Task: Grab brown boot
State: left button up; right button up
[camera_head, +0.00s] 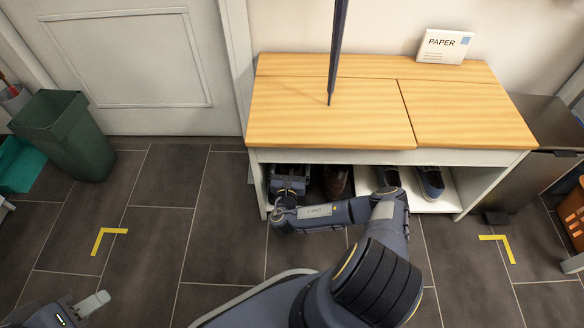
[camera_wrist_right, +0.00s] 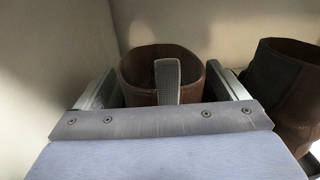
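A brown boot (camera_wrist_right: 135,70) with a grey pull loop stands in the left end of the bench's lower cubby. In the right wrist view my right gripper (camera_wrist_right: 160,88) is open, with one finger on each side of the boot's top. I cannot tell whether the fingers touch it. The boot's lower part is hidden by the gripper. A second brown boot (camera_wrist_right: 285,85) stands to its right and also shows in the head view (camera_head: 337,180). My left gripper (camera_head: 95,303) is at the bottom left of the head view, away from the bench; its finger gap is unclear.
The wooden-topped bench (camera_head: 460,115) overhangs the cubby. Its side wall is close left of my right gripper. Dark shoes (camera_head: 431,183) stand further right in the cubby. A green bin (camera_head: 65,135) stands at left; a PAPER box (camera_head: 444,46) is on top.

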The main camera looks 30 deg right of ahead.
jog(key=c, duration=1.9)
